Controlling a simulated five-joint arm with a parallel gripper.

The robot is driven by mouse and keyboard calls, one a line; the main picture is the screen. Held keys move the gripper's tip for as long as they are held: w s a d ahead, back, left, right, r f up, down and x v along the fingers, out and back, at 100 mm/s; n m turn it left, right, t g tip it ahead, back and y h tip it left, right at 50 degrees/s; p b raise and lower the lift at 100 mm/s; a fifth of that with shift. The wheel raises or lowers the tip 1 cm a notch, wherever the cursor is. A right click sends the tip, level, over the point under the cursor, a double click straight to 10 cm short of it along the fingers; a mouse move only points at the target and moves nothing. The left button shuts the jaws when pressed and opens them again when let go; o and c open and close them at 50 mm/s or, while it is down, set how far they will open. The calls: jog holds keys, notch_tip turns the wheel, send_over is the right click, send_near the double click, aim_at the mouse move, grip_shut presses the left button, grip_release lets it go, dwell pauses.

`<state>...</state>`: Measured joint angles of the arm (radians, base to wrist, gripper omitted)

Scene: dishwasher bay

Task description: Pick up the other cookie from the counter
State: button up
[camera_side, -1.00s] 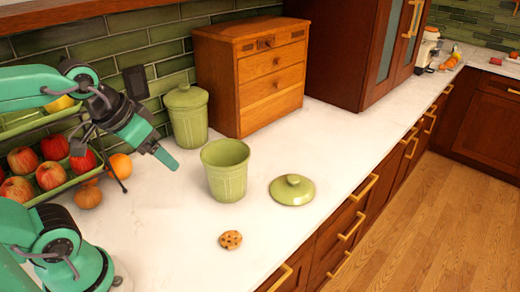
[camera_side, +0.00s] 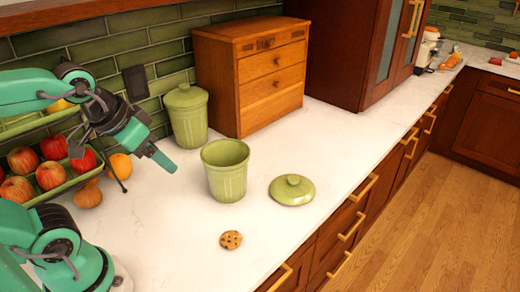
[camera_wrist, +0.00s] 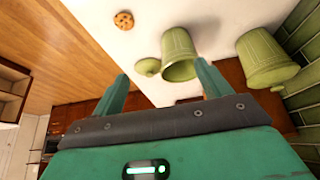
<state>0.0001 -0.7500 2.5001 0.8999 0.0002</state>
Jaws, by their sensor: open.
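A round cookie with dark chips (camera_side: 231,240) lies flat on the white counter (camera_side: 330,150), near its front edge. It also shows at the top of the wrist view (camera_wrist: 124,20). My gripper (camera_side: 144,164) is in the air at the left, well apart from the cookie, above the counter by the fruit. In the wrist view its two fingers (camera_wrist: 163,80) are spread with nothing between them. An open green jar (camera_side: 227,172) stands upright behind the cookie. Its inside is mostly hidden. A green lid (camera_side: 292,190) lies on the counter to the right.
A lidded green jar (camera_side: 187,115) stands by the tiled wall, beside a wooden drawer box (camera_side: 250,75). A tiered fruit stand (camera_side: 72,182) with apples is at the left. The counter around the cookie is clear.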

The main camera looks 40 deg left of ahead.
jog(key=shift+w, duration=0.15)
dwell(0.5)
jog(key=n+g, duration=0.5)
send_over(231, 238)
notch_tip(231, 238, down, 16)
jog(key=r, duration=0.1)
jog(key=shift+d+f+n+g, duration=0.2)
jog(key=shift+f+n+g, duration=0.1)
jog(key=shift+f, duration=0.6)
jog(key=shift+f, duration=1.25)
jog(key=shift+a+f, duration=0.1)
jog(key=shift+f, duration=0.05)
jog(key=shift+a+f, duration=0.15)
jog(key=shift+f, duration=2.3)
